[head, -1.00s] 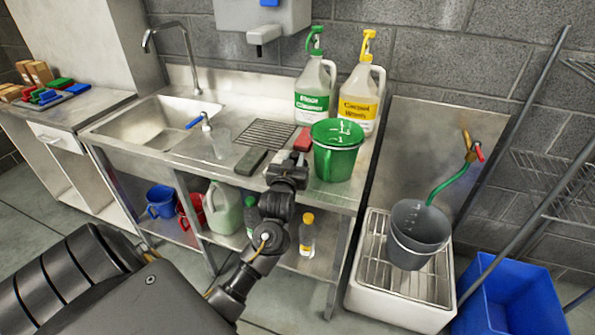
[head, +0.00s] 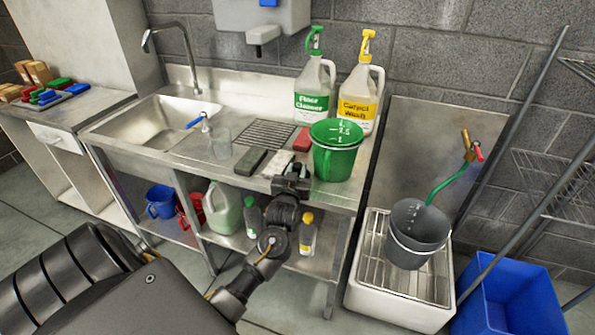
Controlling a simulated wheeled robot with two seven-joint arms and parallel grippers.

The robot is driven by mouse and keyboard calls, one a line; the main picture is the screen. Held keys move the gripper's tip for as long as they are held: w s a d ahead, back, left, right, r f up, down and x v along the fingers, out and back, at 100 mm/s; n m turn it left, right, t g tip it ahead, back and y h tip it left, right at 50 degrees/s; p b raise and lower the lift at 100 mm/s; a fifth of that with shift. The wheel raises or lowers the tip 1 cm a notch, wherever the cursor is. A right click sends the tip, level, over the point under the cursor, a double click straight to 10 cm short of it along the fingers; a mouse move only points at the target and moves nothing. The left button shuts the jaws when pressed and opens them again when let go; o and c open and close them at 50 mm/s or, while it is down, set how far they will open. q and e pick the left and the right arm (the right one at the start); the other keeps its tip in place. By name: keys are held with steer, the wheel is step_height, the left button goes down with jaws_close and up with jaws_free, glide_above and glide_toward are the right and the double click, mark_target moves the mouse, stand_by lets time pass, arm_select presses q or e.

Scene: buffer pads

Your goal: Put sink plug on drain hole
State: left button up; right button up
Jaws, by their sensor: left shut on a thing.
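My left gripper (head: 291,179) is at the counter's front edge, just in front of a white pad (head: 277,163) and left of the green jug. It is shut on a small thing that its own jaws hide. I cannot make out a sink plug anywhere. The steel sink basin (head: 150,126) is at the left of the counter, under the curved tap (head: 186,62). The drain hole cannot be made out in the basin. My right gripper is not in view.
A grey bucket (head: 417,237) is at right.

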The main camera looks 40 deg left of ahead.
arm_select(q)
steer(key=o, duration=1)
steer(key=shift+c, duration=0.2)
steer(key=v, duration=1.2)
steer(key=shift+b, duration=0.4)
